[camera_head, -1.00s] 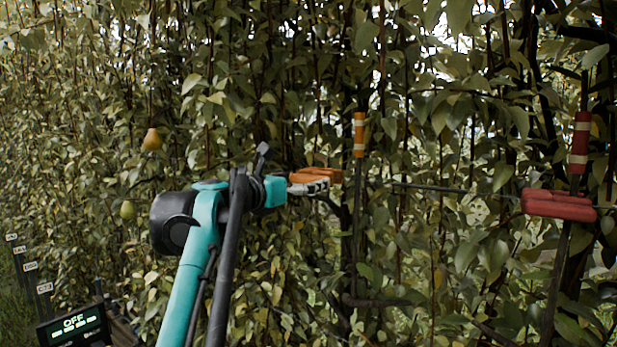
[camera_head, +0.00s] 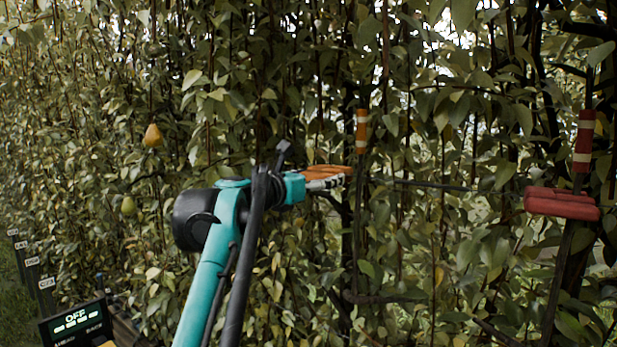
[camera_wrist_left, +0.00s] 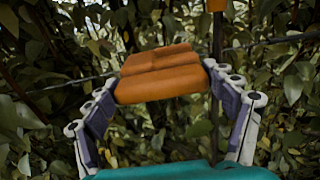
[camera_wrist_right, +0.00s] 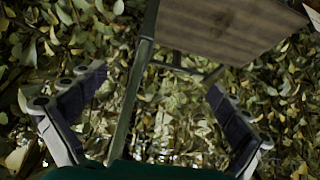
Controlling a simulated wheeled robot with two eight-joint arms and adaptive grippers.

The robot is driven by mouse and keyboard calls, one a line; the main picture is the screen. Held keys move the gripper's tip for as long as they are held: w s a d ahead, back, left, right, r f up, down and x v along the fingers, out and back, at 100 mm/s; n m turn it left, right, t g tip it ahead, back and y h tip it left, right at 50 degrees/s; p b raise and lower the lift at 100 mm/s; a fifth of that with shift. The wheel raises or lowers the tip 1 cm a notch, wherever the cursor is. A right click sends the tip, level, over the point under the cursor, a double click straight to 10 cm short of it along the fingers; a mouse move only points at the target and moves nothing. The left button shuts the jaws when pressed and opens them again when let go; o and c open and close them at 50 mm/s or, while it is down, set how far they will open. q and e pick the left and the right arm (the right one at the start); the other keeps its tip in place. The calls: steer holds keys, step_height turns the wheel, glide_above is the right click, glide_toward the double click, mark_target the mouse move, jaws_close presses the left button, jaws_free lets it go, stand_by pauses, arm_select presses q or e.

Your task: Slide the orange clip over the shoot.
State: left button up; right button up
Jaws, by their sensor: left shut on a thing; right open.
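The orange clip (camera_head: 327,169) is held level in my left gripper (camera_head: 325,180), which is shut on it. The left wrist view shows the clip (camera_wrist_left: 160,75) between both fingers, with grooves along its top. The shoot (camera_wrist_left: 216,60) is a thin dark upright stem with an orange band (camera_head: 361,130), just right of the clip in the head view. The clip's right end is close to the stem and below the band; I cannot tell if they touch. My right gripper (camera_wrist_right: 158,80) is open and empty, seen only in the right wrist view.
A red clip (camera_head: 562,204) sits at another stem with a red band (camera_head: 583,140) at the right. A thin wire (camera_head: 430,185) runs across. Dense leaves fill the background, with hanging pears (camera_head: 153,135) at left. A wooden board (camera_wrist_right: 230,28) is in the right wrist view.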

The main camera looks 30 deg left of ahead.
arm_select(q)
steer(key=d, duration=0.5)
steer(key=shift+s+d, duration=0.2)
steer(key=o, duration=1.6)
steer(key=shift+d, duration=0.3)
steer(key=shift+s, duration=0.1)
